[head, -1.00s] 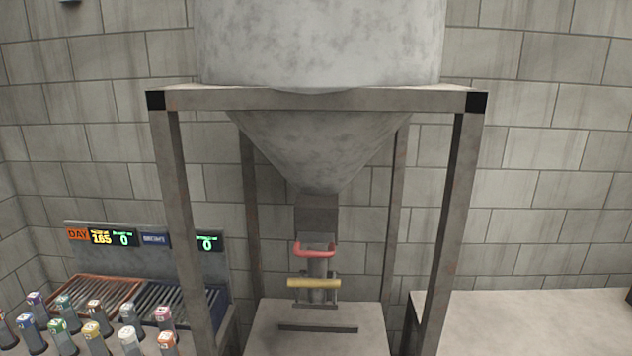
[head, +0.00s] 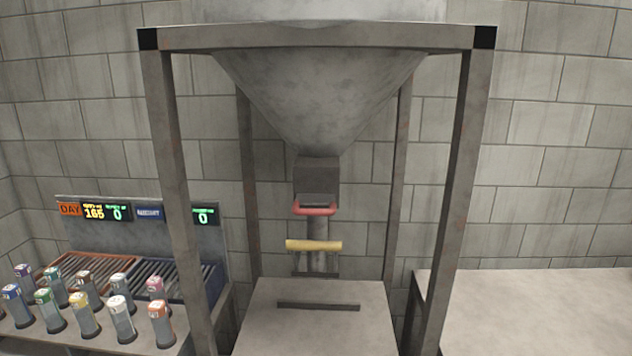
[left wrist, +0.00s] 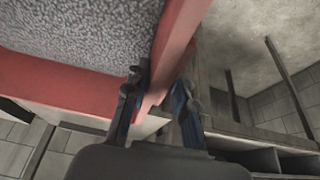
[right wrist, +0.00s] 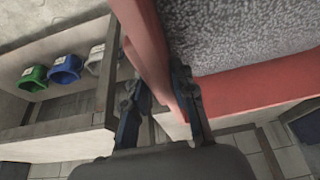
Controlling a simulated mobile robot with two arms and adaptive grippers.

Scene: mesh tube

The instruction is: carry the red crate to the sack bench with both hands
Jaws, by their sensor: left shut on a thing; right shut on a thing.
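The red crate shows in the left wrist view (left wrist: 50,88) and the right wrist view (right wrist: 255,88). It is filled with grey, speckled, grainy material. My left gripper (left wrist: 160,88) is shut on the crate's red wall near a corner, one finger on each side of it. My right gripper (right wrist: 160,85) is shut on the opposite wall in the same way. The head view shows neither the crate nor my grippers. I cannot tell for sure which surface is the sack bench; a bare pale bench top (head: 540,312) stands at the right of the head view.
A grey hopper (head: 320,95) on a metal frame (head: 455,200) stands ahead, with a red handle and a yellow handle above a pale table (head: 270,325). Several capped bottles (head: 120,318) and lit displays (head: 105,212) are at left. The right wrist view shows a shelf with coloured bins (right wrist: 65,70).

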